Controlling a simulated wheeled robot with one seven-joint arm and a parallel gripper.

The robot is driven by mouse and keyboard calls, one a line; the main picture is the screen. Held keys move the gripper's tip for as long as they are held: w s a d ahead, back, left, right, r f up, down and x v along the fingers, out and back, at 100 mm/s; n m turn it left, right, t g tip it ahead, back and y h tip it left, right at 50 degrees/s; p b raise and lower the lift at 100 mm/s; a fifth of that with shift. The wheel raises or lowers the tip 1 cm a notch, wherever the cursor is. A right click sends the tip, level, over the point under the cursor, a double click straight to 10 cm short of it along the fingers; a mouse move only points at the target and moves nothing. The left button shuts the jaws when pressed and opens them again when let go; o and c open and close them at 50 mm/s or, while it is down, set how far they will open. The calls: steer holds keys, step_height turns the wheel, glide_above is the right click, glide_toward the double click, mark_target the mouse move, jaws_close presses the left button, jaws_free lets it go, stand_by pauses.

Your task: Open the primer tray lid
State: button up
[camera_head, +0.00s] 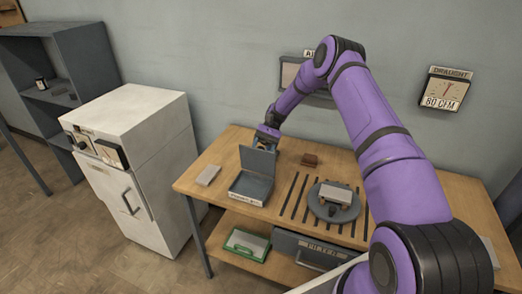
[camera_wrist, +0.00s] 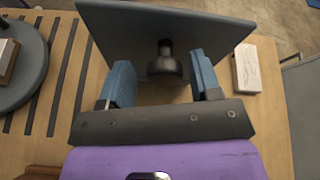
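The primer tray (camera_head: 246,195) is a grey box with a white label on its front, on the wooden bench. Its lid (camera_head: 257,160) stands raised, roughly upright, at the back of the box, and the inside shows open. My gripper (camera_head: 267,143) is behind the lid. In the wrist view the lid (camera_wrist: 120,32) fills the upper middle, with a dark round knob (camera_wrist: 165,65) sticking out towards me. My gripper (camera_wrist: 162,78) is open, its two blue fingers on either side of the knob with a gap on both sides.
A pale block (camera_head: 208,175) lies left of the tray and a brown block (camera_head: 309,160) to its right. Dark slots and a round grey turntable (camera_head: 334,212) with a block are further right. A white cabinet (camera_head: 140,170) stands left of the bench. A green-edged tray (camera_head: 247,244) is on the lower shelf.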

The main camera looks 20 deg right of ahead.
steer(key=shift+w+r, duration=0.1)
steer(key=shift+r, duration=0.05)
steer(key=v, duration=0.7)
steer(key=shift+w, duration=0.15)
stand_by(0.4)
steer(key=s+a+r+n+t+h, duration=0.1)
steer(key=s+a+r+h, duration=0.1)
steer(key=r, duration=0.7)
steer(key=s+a+r+t+h, duration=0.2)
steer(key=s+r, duration=0.1)
steer(key=r, duration=0.6)
steer(key=s+a+r+n+t+h, duration=0.2)
steer(key=s+a+r+t+h, duration=0.1)
steer(key=s+r, duration=0.95)
steer(key=s+r+n+t+h, duration=0.15)
steer(key=s+r+t, duration=0.4)
steer(key=s, duration=0.85)
steer(key=s+t, duration=0.3)
steer(key=s, duration=1)
steer(key=shift+s+d+f+n+h, duration=0.2)
steer(key=shift+s+d+n+h, duration=0.15)
steer(key=shift+d+n+h, duration=0.1)
